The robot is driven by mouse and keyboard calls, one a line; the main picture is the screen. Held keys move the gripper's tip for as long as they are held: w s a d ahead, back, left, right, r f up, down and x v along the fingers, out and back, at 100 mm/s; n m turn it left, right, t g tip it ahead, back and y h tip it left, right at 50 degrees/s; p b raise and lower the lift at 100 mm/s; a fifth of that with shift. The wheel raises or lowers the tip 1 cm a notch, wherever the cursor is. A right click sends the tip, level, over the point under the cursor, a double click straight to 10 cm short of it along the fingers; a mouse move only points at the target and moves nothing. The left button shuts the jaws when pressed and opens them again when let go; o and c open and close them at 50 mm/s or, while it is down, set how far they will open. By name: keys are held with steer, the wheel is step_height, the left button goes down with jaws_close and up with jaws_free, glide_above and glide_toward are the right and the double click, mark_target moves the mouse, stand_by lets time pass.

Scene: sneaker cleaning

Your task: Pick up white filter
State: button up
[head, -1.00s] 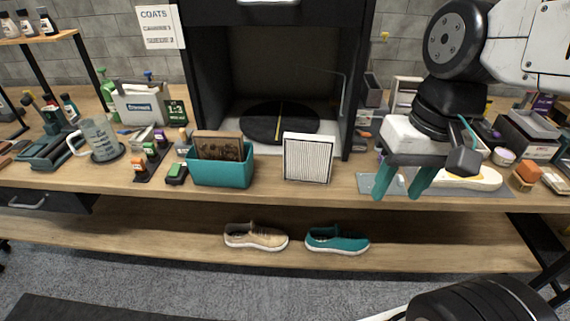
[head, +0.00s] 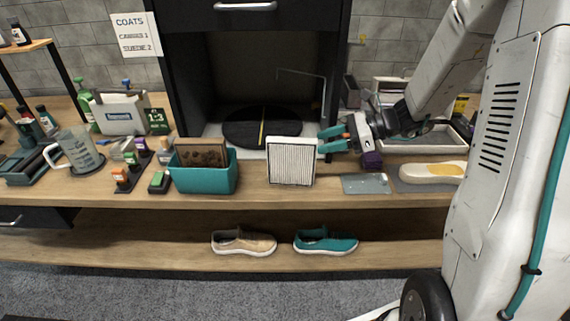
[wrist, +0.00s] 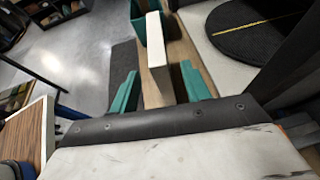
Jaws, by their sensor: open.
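The white filter (head: 291,162) is a square pleated panel with a white frame. It stands upright on the wooden bench, just right of the teal bin. My gripper (head: 326,140) is open, with teal fingers, at the filter's right side near its upper part. In the wrist view the filter shows edge-on as a narrow white strip (wrist: 160,72). It lies ahead of and between my two open fingers (wrist: 158,92), which do not appear to touch it.
The teal bin (head: 206,180) holding a brown filter (head: 202,153) stands close left of the white filter. A dark booth with a round turntable (head: 262,128) is behind. A grey plate (head: 366,184) and a pale shoe sole lie to the right.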

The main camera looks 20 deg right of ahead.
mark_target(299, 147)
steer(key=x, duration=0.7)
steer(key=shift+w+a, duration=0.1)
steer(key=shift+a, duration=0.3)
jaws_close()
